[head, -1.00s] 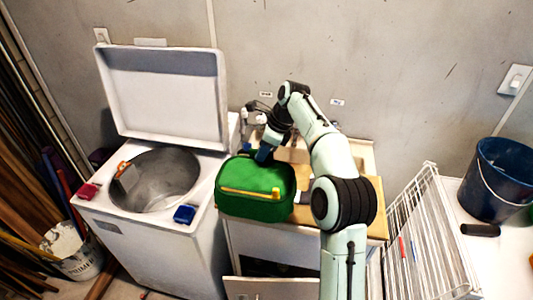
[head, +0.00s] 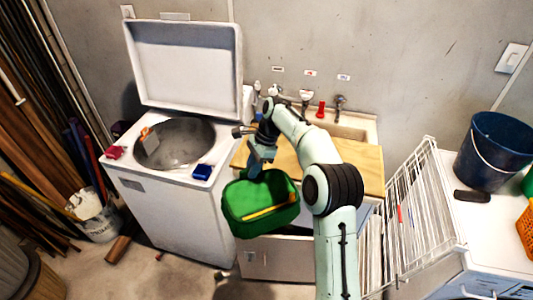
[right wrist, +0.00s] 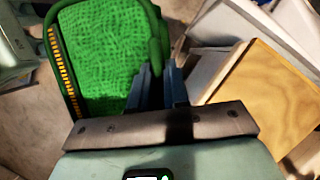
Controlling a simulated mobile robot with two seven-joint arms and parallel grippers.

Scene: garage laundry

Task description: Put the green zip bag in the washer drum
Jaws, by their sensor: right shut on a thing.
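The green zip bag (head: 260,202), with a yellow zip along its side, hangs in the air in front of the sink cabinet, to the right of the washer. My right gripper (head: 262,168) is shut on the bag's upper edge. In the right wrist view the bag (right wrist: 105,60) fills the upper left, and the fingers (right wrist: 160,82) pinch its dark green rim. The top-loading washer (head: 175,215) stands on the left with its lid (head: 185,65) raised. Its round metal drum (head: 178,146) is open at the top. My left gripper is not in view.
A red object (head: 116,152) and a blue object (head: 202,172) sit on the washer's top rim, and an orange-and-grey item (head: 149,141) is at the drum's left edge. A wooden board (head: 355,165) lies by the sink. A white wire rack (head: 425,215) stands right.

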